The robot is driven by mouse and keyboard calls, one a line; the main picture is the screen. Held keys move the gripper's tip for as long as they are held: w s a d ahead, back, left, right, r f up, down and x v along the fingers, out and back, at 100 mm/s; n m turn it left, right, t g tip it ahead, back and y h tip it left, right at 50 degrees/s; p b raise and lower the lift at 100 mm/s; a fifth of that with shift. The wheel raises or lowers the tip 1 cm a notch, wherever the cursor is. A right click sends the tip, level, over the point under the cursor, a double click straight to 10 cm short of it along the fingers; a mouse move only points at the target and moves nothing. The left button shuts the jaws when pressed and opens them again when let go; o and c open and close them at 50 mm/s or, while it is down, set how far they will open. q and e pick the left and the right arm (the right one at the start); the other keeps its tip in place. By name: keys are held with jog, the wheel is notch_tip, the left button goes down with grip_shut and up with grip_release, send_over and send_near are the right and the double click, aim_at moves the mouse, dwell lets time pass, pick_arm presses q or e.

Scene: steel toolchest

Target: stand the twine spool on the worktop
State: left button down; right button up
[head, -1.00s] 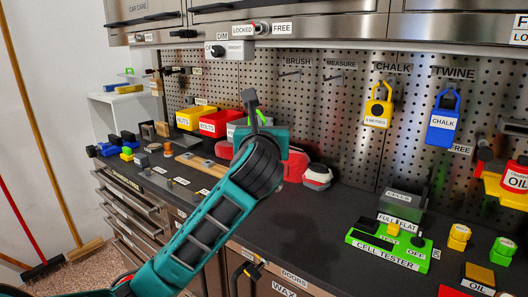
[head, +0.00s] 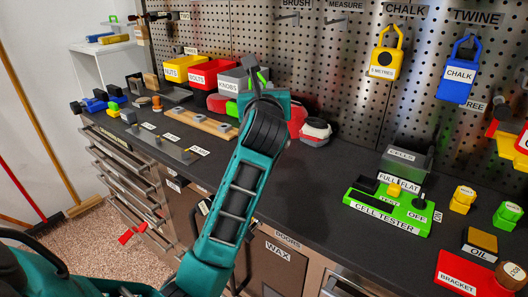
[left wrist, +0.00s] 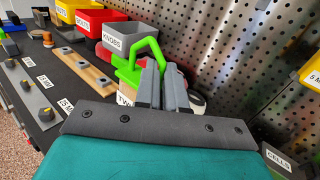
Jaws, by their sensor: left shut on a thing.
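The green twine spool (left wrist: 126,73), with a looped handle and a partly covered white label starting "TW", is at my left gripper's fingertips in the left wrist view. My left gripper (left wrist: 162,88) is shut on its handle. In the head view the gripper (head: 256,76) is over the back of the dark worktop (head: 290,172), and the spool (head: 232,110) is partly hidden behind it. The spool looks upright. Its base is hidden, so I cannot tell whether it touches the worktop. My right gripper is not in view.
Yellow, red and grey bins (head: 240,80) stand behind and left of the spool. A red thing (head: 297,117) and a white-and-black one (head: 315,131) stand close right. The blue chalk box (head: 458,74) hangs under the TWINE sign. Worktop in front is clear.

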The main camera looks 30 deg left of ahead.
pick_arm(q)
notch_tip(320, 180, down, 10)
jog(key=shift+r+b, duration=0.15)
jog(key=shift+b, duration=0.7)
jog(key=shift+f+b, duration=0.5)
jog(key=shift+f, duration=1.45)
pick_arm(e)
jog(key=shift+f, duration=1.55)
pick_arm(q)
jog(key=shift+f, duration=0.15)
jog(key=c, duration=1.2)
grip_release()
